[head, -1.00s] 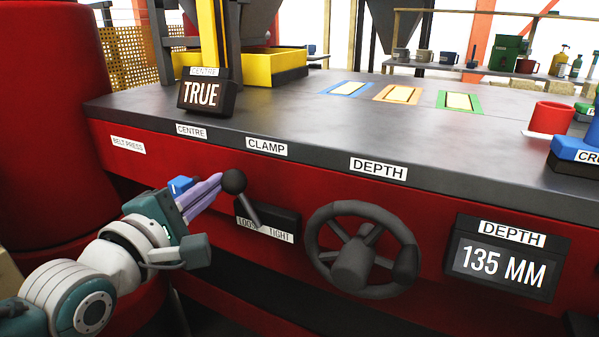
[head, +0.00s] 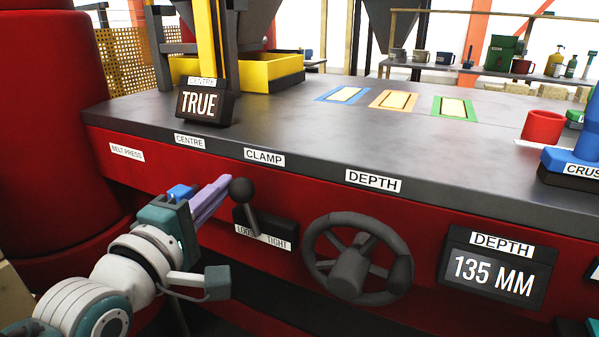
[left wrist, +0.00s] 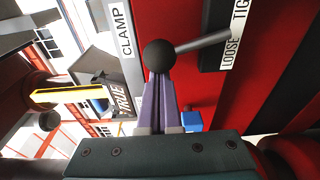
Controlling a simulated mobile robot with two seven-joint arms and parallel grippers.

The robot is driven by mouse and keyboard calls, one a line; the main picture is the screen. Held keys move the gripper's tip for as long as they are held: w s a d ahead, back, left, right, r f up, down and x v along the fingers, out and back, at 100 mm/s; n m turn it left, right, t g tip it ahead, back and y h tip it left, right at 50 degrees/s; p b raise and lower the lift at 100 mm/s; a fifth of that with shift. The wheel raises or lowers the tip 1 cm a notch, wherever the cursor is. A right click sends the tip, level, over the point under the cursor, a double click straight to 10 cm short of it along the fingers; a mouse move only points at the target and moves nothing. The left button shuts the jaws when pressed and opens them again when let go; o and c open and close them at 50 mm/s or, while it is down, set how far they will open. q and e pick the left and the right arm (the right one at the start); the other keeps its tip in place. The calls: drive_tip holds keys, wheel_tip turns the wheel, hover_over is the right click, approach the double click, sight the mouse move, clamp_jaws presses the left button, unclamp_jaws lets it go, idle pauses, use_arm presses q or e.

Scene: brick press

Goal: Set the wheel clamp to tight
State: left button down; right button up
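The wheel clamp lever is a grey rod with a dark ball knob (head: 241,190) on a black box on the red front panel. A LOOSE/TIGHT plate (head: 263,237) is under it. The rod leans slightly left, with the knob above the LOOSE side. My left gripper (head: 226,184) is at the knob's left, its lilac fingers pressed together with nothing between them. In the left wrist view, the knob (left wrist: 160,54) covers the fingertips (left wrist: 160,78); they touch it or nearly do. My right gripper is out of view.
The dark depth handwheel (head: 352,265) is right of the clamp, with a depth display (head: 494,274) reading 135 MM beyond it. The worktop edge overhangs above the lever. A TRUE display (head: 201,104) stands on the worktop. A red drum (head: 45,110) is at left.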

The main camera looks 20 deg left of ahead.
sight(236, 186)
use_arm(q)
drive_tip(key=d+m, duration=0.1)
drive_tip(key=m, duration=0.1)
drive_tip(key=d+r+m, duration=0.1)
drive_tip(key=shift+s+d+r+m+t+p, duration=0.1)
drive_tip(key=shift+d+m+t+p, duration=0.2)
drive_tip(key=shift+d+m+p, duration=0.1)
drive_tip(key=d+m, duration=0.1)
drive_tip(key=m, duration=0.1)
drive_tip(key=d+m, duration=0.1)
drive_tip(key=shift+s+d+m+h, duration=0.1)
drive_tip(key=shift+d+m+h, duration=0.2)
drive_tip(key=shift+d+m, duration=0.1)
drive_tip(key=shift+d, duration=0.4)
drive_tip(key=shift+d, duration=0.1)
